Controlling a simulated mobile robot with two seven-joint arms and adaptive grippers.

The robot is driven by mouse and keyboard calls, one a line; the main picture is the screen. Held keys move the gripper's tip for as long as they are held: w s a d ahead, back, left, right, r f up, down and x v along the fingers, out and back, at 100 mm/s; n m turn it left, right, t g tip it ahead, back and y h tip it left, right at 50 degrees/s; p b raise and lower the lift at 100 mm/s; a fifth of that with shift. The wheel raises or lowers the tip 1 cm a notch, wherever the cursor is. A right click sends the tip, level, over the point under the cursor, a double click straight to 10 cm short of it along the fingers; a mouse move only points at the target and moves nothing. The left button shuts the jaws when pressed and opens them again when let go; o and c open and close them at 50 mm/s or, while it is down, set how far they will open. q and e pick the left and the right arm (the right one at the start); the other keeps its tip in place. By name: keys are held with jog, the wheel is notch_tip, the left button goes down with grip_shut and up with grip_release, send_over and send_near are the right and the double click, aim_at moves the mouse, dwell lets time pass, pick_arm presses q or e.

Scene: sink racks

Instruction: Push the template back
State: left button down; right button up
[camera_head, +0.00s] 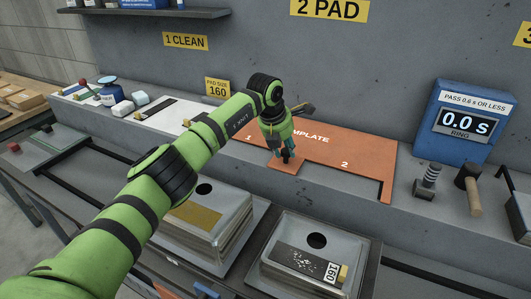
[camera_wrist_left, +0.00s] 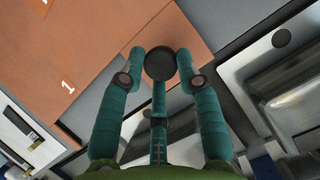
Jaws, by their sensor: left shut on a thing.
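The orange template (camera_head: 345,152) lies on the grey ledge along the wall, marked "TEMPLATE" with numbers 1 and 2. A small orange tab at its front edge sits under my left gripper (camera_head: 287,155). In the left wrist view, the template (camera_wrist_left: 110,25) fills the upper left, and the fingers of my left gripper (camera_wrist_left: 161,58) are closed around a round black knob (camera_wrist_left: 160,64) on it. In the head view the fingers mostly hide this knob, and my arm covers part of the template's left side. My right gripper is not in view.
A blue timer box (camera_head: 446,125) reading 0.0 s, a dark spring-like cylinder (camera_head: 427,181) and a hammer (camera_head: 468,187) stand right of the template. The wall rises behind the ledge.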

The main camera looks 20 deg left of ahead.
pick_arm(q)
jog(key=shift+w+d, duration=0.1)
jog(key=shift+w, duration=0.3)
jog(key=shift+w+r, duration=0.15)
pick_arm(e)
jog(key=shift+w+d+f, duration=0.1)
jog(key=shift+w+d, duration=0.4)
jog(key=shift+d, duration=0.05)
pick_arm(q)
jog(key=shift+d+r, duration=0.1)
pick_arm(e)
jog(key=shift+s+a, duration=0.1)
